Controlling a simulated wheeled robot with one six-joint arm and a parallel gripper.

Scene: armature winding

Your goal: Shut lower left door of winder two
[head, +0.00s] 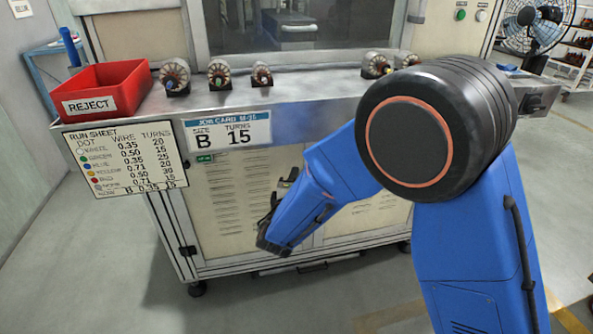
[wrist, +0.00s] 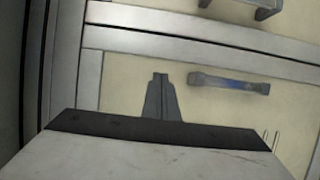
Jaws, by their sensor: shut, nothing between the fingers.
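The lower left door (head: 225,205) is a cream louvred panel in the front of the machine, with a black hinge on its left edge. It looks flush or nearly flush with the frame; a small gap cannot be ruled out. No label naming the winder is readable. My gripper (head: 279,192) is in front of this door near its right edge, partly hidden by my blue arm. In the wrist view my gripper (wrist: 160,78) is shut and empty before a cream panel (wrist: 130,72). A grey bar handle (wrist: 230,82) is right of the fingertips. Contact cannot be told.
The lower right door (head: 370,217) is partly behind my arm. Above are a metal ledge (head: 330,95) with several wound armatures, a red reject bin (head: 100,90), a run sheet (head: 125,160) and a job card (head: 228,132). The floor at left (head: 60,270) is clear. A second handle (wrist: 265,10) shows at the wrist view's top.

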